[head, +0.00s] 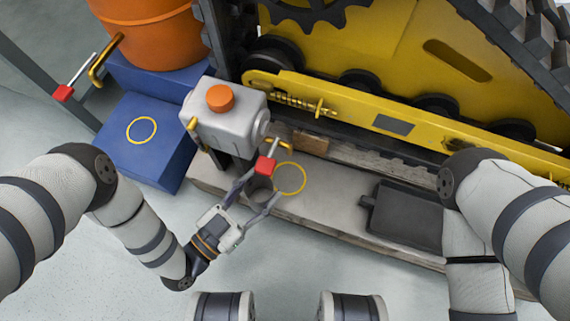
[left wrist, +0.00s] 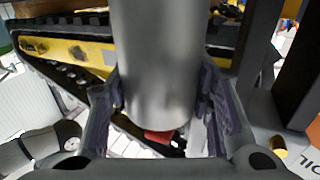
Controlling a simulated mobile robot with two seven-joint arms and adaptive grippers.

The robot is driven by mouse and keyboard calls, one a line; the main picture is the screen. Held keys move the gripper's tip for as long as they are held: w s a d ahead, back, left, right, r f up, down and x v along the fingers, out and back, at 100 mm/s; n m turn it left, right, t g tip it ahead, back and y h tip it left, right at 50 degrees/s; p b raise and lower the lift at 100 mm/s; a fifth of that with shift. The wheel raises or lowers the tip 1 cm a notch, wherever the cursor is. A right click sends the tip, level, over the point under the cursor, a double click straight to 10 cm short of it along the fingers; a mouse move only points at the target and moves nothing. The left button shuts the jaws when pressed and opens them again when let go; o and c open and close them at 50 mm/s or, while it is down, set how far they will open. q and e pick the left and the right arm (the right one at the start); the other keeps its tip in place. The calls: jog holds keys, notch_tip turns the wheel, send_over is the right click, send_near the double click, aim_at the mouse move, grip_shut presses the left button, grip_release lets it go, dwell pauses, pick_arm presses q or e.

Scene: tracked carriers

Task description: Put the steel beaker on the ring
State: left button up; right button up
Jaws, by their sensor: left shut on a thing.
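The steel beaker (head: 261,190) is a plain grey cylinder, held between the two fingers of my left gripper (head: 258,195). In the left wrist view the beaker (left wrist: 158,60) fills the middle, with a finger pad against each side. One yellow ring (head: 290,178) is marked on the grey ledge, just right of the beaker. Another yellow ring (head: 141,130) is on top of the blue block at the left. The beaker is beside the ledge ring, not within it in the picture. I cannot tell whether its base touches the ledge. My right gripper is not in view.
A red-ended handle (head: 267,166) juts out close to the beaker, below a grey tank with an orange cap (head: 220,98). A dark flat box (head: 407,216) lies on the ledge (head: 330,205) to the right. The yellow tracked machine (head: 400,125) stands behind.

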pick_arm(q)
jog(key=w+d+f+b, duration=0.1)
jog(key=w+d, duration=0.1)
jog(key=w+d+f+b, duration=0.1)
jog(key=w+d+b, duration=0.1)
jog(key=w+d+f+b, duration=0.1)
jog(key=w+d+f, duration=0.1)
jog(key=w, duration=0.1)
jog(key=shift+b, duration=0.4)
jog(key=shift+r, duration=0.25)
jog(key=shift+f, duration=0.1)
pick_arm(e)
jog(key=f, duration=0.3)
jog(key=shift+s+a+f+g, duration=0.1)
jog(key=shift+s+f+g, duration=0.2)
pick_arm(q)
jog(key=o, duration=1.2)
jog(key=shift+a, duration=0.1)
